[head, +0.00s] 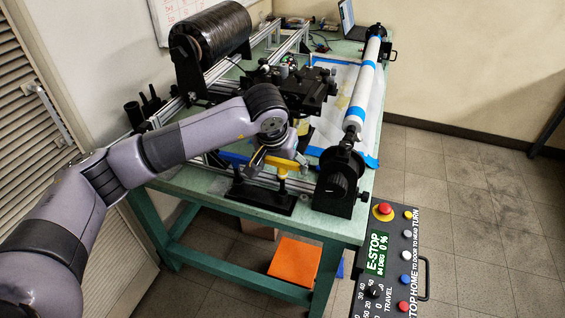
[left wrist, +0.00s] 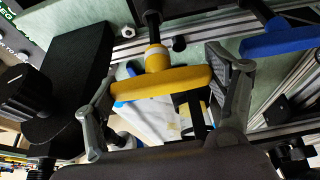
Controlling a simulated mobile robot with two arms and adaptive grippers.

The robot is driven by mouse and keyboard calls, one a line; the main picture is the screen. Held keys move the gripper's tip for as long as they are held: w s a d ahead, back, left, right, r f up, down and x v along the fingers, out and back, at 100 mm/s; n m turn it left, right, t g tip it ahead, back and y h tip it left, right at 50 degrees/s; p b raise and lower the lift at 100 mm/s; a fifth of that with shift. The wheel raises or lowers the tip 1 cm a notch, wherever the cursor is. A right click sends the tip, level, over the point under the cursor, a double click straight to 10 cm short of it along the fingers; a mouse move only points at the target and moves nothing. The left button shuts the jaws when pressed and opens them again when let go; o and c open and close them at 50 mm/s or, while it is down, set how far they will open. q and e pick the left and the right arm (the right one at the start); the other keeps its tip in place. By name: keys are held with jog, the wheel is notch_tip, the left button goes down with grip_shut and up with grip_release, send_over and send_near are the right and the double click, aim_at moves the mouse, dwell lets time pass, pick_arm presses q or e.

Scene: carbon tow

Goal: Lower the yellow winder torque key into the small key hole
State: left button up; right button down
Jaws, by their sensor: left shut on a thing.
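The yellow winder torque key (head: 286,164) has a crossbar handle and shows near the table's front edge in the head view. In the left wrist view its yellow bar (left wrist: 165,82) lies between the two fingers, with a round yellow hub and a dark shaft beyond it. My left gripper (head: 268,156) is shut on the bar; its fingers also show in the left wrist view (left wrist: 166,98). The key is above a black base plate (head: 258,196). I cannot make out the small key hole, or whether the tip is in it. My right gripper is not in view.
A blue bar (left wrist: 282,40) lies close to the key. A white roller with blue bands (head: 361,92) and its black end mount (head: 340,180) stand to the right. A black spool (head: 211,42) is at the back left. A control panel (head: 392,255) is at front right.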

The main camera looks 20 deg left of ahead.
pick_arm(q)
jog(key=shift+f+b, duration=0.85)
jog(key=shift+f, duration=0.1)
jog(key=o, duration=1.2)
jog(key=v, duration=1.2)
jog(key=shift+r, duration=0.1)
